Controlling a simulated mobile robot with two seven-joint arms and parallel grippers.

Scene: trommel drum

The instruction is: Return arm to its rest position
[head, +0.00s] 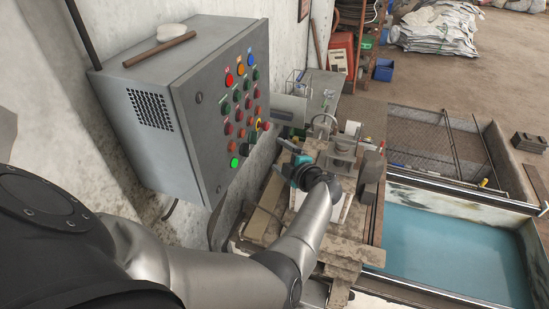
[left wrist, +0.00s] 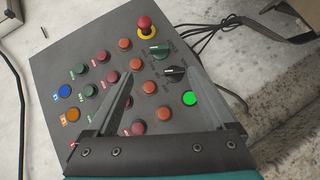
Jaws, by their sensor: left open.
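My left arm reaches in from the lower left of the head view, and its left gripper (head: 288,158) is in front of the grey control box (head: 150,122), to the right of its button face. The fingertips are small and partly hidden there. In the left wrist view the left gripper (left wrist: 164,72) is open and empty, its two fingers spread in front of the button panel (left wrist: 95,58). The green lit button (left wrist: 189,98) shows between the fingers. I cannot tell any contact with the panel. My right gripper is not in view.
The control box hangs on a pale wall. A stone and a bar (head: 160,50) lie on its top. Beyond my arm are a cluttered workbench (head: 262,224) and a tank of blue-green water (head: 450,252). Black cables (left wrist: 240,20) run beside the panel.

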